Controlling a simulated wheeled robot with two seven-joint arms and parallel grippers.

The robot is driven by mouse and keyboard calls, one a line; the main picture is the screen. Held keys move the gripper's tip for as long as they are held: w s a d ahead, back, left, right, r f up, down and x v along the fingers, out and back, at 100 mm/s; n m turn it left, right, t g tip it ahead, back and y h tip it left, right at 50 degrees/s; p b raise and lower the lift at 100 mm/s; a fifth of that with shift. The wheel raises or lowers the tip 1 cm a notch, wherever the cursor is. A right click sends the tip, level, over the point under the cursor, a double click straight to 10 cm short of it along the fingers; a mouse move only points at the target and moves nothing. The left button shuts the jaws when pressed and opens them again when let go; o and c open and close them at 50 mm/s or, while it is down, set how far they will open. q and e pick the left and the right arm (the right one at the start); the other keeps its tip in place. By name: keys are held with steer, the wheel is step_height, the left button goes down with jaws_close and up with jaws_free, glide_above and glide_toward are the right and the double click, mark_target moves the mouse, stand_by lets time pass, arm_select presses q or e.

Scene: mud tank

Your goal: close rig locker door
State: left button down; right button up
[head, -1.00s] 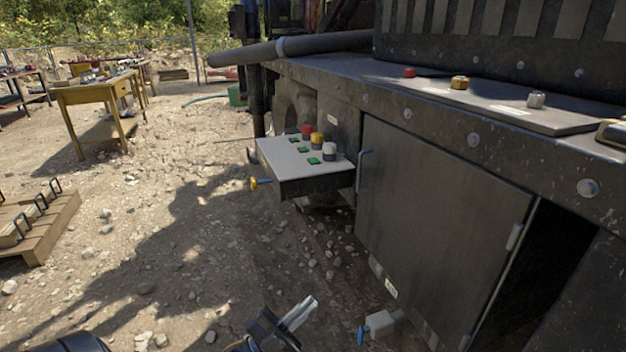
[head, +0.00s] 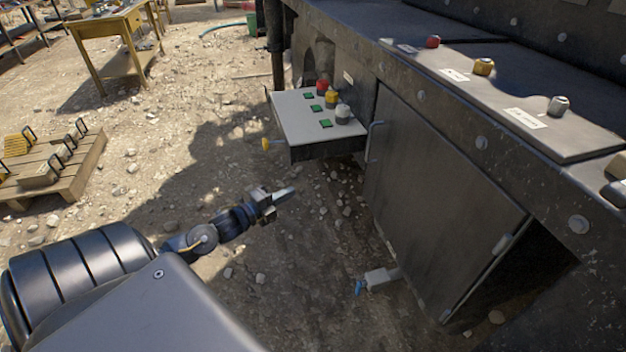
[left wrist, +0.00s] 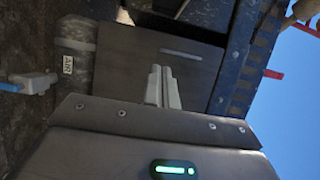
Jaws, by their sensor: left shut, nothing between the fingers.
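The rig locker door (head: 440,190) is a dark grey metal panel under the rig's deck at the right of the head view. A bar handle (head: 374,142) is on its left edge and a pale fitting (head: 503,243) on its right edge. A dark opening shows beyond the right edge, so the door stands ajar. My left gripper (head: 284,194) is shut and empty, left of the door and apart from it. In the left wrist view its fingers (left wrist: 163,86) are together before a grey panel with a pale bar, probably the door (left wrist: 200,75). My right gripper is out of view.
A control box (head: 310,125) with coloured knobs juts out left of the door. A pale valve with a blue lever (head: 377,280) sticks out low by the door. A pallet (head: 75,175) lies at the left. Stony ground between is open.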

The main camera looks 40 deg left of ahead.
arm_select(q)
steer(key=w+d, duration=0.2)
steer(key=w, duration=0.7)
steer(key=shift+w, duration=0.3)
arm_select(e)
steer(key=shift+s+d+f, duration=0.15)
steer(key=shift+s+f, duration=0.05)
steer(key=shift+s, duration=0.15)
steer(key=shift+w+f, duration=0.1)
